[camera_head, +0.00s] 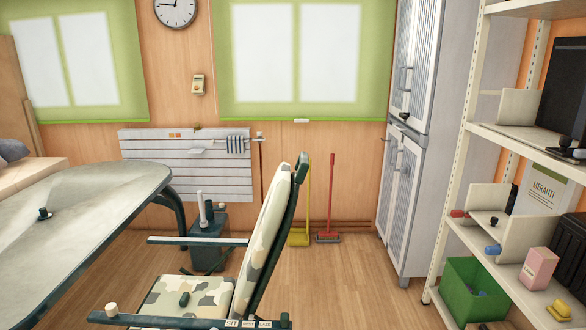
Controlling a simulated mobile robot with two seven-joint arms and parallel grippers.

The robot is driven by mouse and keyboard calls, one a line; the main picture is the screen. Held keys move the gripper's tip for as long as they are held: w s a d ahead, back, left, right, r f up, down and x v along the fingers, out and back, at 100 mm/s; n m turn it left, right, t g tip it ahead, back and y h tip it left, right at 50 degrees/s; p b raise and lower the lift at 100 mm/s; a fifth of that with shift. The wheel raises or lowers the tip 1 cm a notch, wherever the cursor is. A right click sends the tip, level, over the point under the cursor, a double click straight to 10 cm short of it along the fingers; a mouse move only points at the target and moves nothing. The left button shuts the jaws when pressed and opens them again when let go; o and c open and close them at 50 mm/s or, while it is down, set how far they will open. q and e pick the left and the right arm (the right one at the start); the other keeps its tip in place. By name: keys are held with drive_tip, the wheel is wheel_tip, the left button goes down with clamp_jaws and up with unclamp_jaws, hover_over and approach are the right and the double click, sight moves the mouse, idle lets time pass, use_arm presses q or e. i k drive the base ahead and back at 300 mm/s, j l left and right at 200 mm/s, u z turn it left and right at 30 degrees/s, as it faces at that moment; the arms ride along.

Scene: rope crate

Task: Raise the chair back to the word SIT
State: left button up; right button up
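A chair with camouflage-patterned cushions stands in the lower middle, seen from its side. Its back (264,232) leans to the right at the top, tilted from upright. The seat (190,300) is cut off by the bottom edge. A row of small white labels sits on the near side rail; the leftmost reads SIT (232,323), and the others are too small to read surely. Which label the back is set to cannot be told. Neither of my grippers is in view.
A grey-topped table (90,215) fills the left. A white shelf unit (466,140) with a green bin (470,290) stands at the right, beside a grey cabinet (404,180). A yellow broom (306,200) and red broom (330,205) lean behind the chair. Floor right of the chair is clear.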

sight(270, 233)
drive_tip(key=i+l+u, duration=0.2)
drive_tip(key=i+l, duration=0.2)
drive_tip(key=l, duration=0.25)
drive_tip(key=i+l+u, duration=0.1)
drive_tip(key=l, duration=0.25)
drive_tip(key=i+l+u, duration=0.1)
drive_tip(key=i+l, duration=0.15)
drive_tip(key=l, duration=0.1)
